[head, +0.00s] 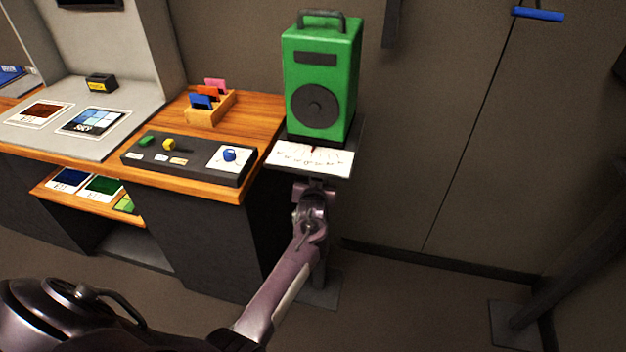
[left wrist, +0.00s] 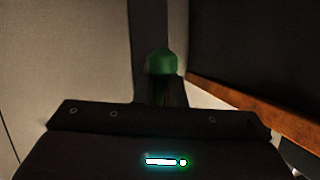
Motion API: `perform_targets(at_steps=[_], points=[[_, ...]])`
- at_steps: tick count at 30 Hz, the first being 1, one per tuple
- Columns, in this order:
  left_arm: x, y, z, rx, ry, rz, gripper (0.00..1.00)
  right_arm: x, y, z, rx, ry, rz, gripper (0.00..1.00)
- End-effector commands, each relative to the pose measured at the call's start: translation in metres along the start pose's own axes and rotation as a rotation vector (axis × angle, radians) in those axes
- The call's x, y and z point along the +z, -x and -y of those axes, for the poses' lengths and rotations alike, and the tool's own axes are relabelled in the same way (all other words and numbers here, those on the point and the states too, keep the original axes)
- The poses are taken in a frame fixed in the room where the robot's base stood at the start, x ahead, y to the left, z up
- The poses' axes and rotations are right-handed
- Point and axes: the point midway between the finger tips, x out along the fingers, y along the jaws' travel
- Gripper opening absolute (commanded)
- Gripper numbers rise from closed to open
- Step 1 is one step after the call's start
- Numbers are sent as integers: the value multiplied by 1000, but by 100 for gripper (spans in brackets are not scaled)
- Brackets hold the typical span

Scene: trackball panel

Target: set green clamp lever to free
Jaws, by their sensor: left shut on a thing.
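A rounded green knob, which looks like the end of the green clamp lever (left wrist: 162,60), shows in the left wrist view just beyond the gripper body. My left gripper is shut on it (left wrist: 165,90). In the head view, my left gripper (head: 315,186) is at the front of the stand, just below its scale card (head: 310,158), and hides the lever there. Which way the lever is set cannot be told. A green speaker (head: 320,75) with a handle stands upright on the stand. My right gripper is not in view.
A wooden desk (head: 265,110) stands left of the stand. It bears a dark panel (head: 190,168) with a green knob, a yellow knob and a blue ball, and a wooden card holder (head: 213,108). The floor to the right is clear up to a dark post.

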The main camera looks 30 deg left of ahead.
Motion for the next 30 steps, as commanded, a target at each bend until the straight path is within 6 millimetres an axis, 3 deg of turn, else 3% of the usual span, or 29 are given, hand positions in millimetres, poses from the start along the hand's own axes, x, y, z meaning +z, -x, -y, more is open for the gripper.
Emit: perform_targets(at_steps=[16, 17, 21, 30], points=[[1, 0, -2, 10, 23, 6, 0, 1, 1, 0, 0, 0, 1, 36], [1, 0, -2, 10, 22, 6, 14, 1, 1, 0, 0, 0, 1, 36], [1, 0, -2, 10, 22, 5, 31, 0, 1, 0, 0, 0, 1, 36], [0, 2, -1, 9, 21, 4, 31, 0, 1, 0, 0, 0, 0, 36]])
